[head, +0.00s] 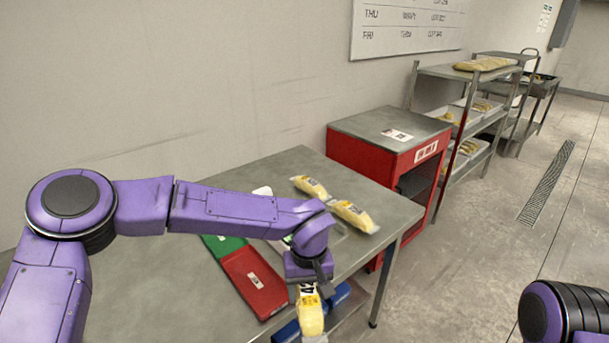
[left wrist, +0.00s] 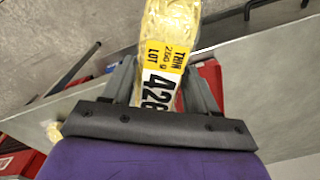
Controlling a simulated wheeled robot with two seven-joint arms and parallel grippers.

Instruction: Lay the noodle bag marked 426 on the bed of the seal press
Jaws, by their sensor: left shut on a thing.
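The noodle bag marked 426 (head: 311,318) is yellow and clear with a yellow-and-white label. My left gripper (head: 307,284) is shut on it, and the bag hangs down near the table's front edge. In the left wrist view the bag (left wrist: 170,30) lies between the fingers (left wrist: 165,85), with its label and "426" readable. A blue piece of equipment (head: 340,295) shows partly behind the bag; I cannot tell whether it is the seal press. No press bed is clearly visible. My right gripper is out of view; only part of that arm shows at lower right.
Two more yellow bags (head: 311,187) (head: 353,216) lie toward the far end of the steel table (head: 180,295). A red tray (head: 254,282) and a green one (head: 222,244) lie nearer. A red cabinet (head: 375,160) and a shelf rack (head: 445,72) stand beyond.

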